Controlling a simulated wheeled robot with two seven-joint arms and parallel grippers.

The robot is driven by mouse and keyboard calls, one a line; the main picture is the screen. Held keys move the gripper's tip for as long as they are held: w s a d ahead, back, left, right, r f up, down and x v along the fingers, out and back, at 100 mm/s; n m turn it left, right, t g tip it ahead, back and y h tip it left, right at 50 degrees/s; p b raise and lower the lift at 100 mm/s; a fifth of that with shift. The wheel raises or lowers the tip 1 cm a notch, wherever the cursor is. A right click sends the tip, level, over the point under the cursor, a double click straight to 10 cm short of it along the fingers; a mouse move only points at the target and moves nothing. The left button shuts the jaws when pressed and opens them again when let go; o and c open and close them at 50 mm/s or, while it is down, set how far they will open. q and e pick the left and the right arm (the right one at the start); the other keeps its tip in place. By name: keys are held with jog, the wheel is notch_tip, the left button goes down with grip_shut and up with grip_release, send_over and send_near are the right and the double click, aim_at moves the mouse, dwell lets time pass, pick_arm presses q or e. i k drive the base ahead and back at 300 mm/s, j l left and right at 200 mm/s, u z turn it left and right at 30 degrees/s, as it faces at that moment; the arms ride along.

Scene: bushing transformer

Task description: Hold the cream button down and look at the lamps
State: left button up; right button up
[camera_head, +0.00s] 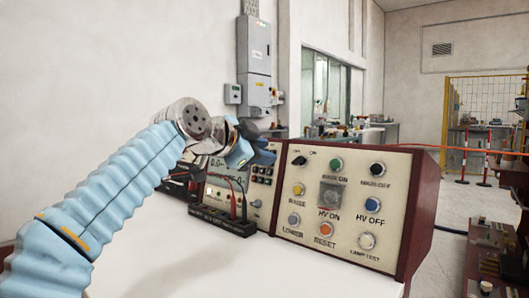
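The cream button (366,241) is at the lower right of the sloped control panel (300,238), above a label that seems to read LAMP TEST. Nothing touches it. The panel also carries green, black, yellow, blue, grey and orange round buttons; I cannot tell which of them are lamps or whether any is lit. My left gripper (258,153) is up and left of this panel, in front of the neighbouring meter panel, well apart from the cream button. It is seen from behind and the side, so its opening is unclear. My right gripper is out of view.
A clear cover (332,194) stands over the HV ON button. A dark terminal block (222,220) with leads sits left of the panel. The white table top (200,265) is bare in front. A yellow mesh fence (478,110) stands at the back right.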

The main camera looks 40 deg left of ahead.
aim_at(365, 240)
jog(key=k+l, duration=1.2)
jog(key=l, duration=0.2)
